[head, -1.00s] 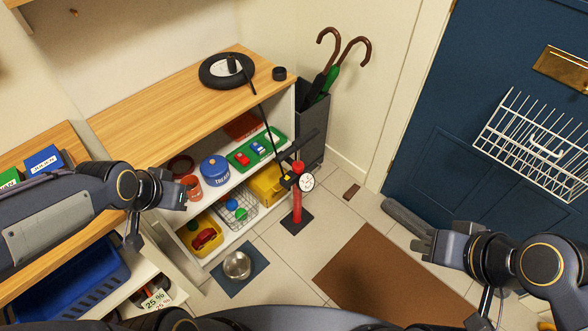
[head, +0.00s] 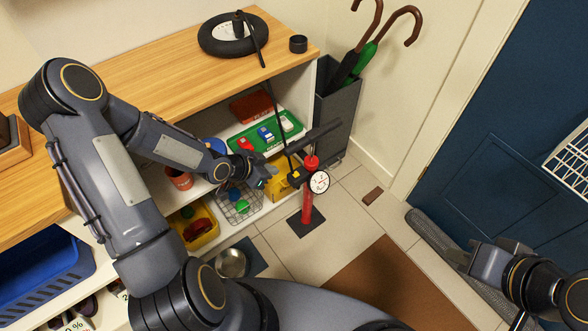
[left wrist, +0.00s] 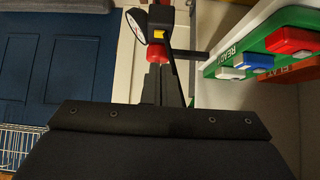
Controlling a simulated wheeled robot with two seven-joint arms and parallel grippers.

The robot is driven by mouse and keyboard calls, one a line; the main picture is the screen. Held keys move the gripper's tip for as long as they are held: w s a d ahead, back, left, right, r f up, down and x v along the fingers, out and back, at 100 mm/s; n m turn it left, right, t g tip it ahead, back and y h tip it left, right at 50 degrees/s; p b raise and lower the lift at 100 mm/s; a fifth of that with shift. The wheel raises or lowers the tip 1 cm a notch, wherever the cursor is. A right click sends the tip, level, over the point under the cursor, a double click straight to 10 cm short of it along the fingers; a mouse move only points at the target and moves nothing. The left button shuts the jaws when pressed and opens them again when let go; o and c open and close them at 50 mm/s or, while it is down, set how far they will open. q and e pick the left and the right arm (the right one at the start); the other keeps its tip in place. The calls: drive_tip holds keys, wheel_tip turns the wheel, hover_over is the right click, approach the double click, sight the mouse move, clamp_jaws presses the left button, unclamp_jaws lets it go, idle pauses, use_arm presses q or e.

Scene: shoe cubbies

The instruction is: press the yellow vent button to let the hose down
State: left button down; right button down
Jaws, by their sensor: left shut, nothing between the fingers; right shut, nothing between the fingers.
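The red floor pump (head: 308,204) stands upright on a dark base on the floor, with a black handle and a round white gauge (head: 319,182). The small yellow vent button (head: 295,174) is on the black housing beside the gauge; it also shows in the left wrist view (left wrist: 159,34). A black hose (head: 274,103) runs from the housing up to the black wheel (head: 212,46) on the shelf top. My left gripper (head: 272,172) is shut and empty, just left of the button and apparently apart from it. My right gripper (head: 456,256) is shut and empty, far right of the pump.
An umbrella stand (head: 338,115) is behind the pump. A metal bowl (head: 231,262) and brown mat (head: 372,285) lie on the floor.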

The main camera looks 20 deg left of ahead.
use_arm(q)
drive_tip(key=b, duration=0.3)
approach(298, 172)
drive_tip(key=x, duration=0.4)
drive_tip(key=shift+w+d+f, duration=0.15)
drive_tip(key=shift+d+f, duration=0.05)
drive_tip(key=shift+f, duration=0.15)
drive_tip(key=shift+w+d+f, duration=0.2)
drive_tip(key=shift+w+f, duration=0.05)
drive_tip(key=shift+w, duration=0.05)
